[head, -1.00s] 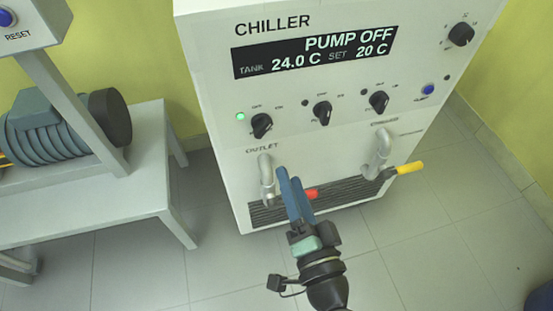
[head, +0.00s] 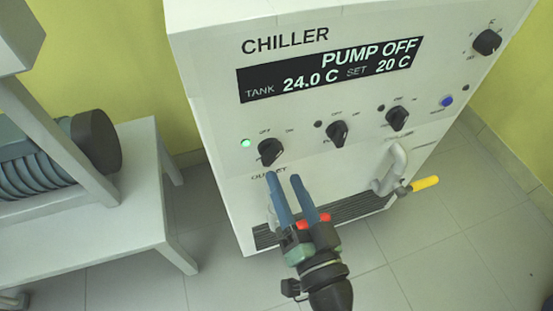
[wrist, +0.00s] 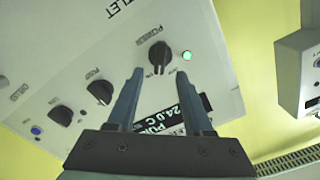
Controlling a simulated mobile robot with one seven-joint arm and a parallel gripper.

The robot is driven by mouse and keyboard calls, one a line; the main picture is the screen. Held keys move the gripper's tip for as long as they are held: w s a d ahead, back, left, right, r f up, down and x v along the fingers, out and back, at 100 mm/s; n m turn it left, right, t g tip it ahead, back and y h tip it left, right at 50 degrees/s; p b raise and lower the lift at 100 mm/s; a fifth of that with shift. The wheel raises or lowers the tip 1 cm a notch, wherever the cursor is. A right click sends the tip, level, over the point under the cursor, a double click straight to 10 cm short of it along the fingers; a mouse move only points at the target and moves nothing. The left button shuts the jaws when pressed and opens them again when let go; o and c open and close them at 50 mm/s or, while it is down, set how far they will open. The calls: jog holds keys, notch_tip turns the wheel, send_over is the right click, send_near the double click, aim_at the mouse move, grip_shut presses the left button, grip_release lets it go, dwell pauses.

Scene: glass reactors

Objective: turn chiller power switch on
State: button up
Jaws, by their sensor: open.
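The white chiller (head: 215,110) stands ahead with its display lit, reading PUMP OFF, tank 24.0 C and set 20 C. Its black power knob (head: 271,151) is the leftmost of the lower row, beside a lit green lamp (head: 246,142). In the wrist view the power knob (wrist: 160,54) sits just beyond the fingertips, near the lit lamp (wrist: 187,56). My gripper (head: 286,179) is open and empty, its blue fingers pointing at the panel just below the knob. In the wrist view my gripper (wrist: 160,73) lines up with the knob; contact does not show.
Two more knobs (head: 337,133) (head: 397,117) sit to the right, with a blue button (head: 446,101). An outlet pipe is partly hidden behind my fingers. A pipe with a yellow-handled valve (head: 424,183) juts out at right. A bench (head: 140,195) with a motor stands left.

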aim_at(275, 158)
jog(key=x, duration=0.5)
grip_shut()
dwell(0.3)
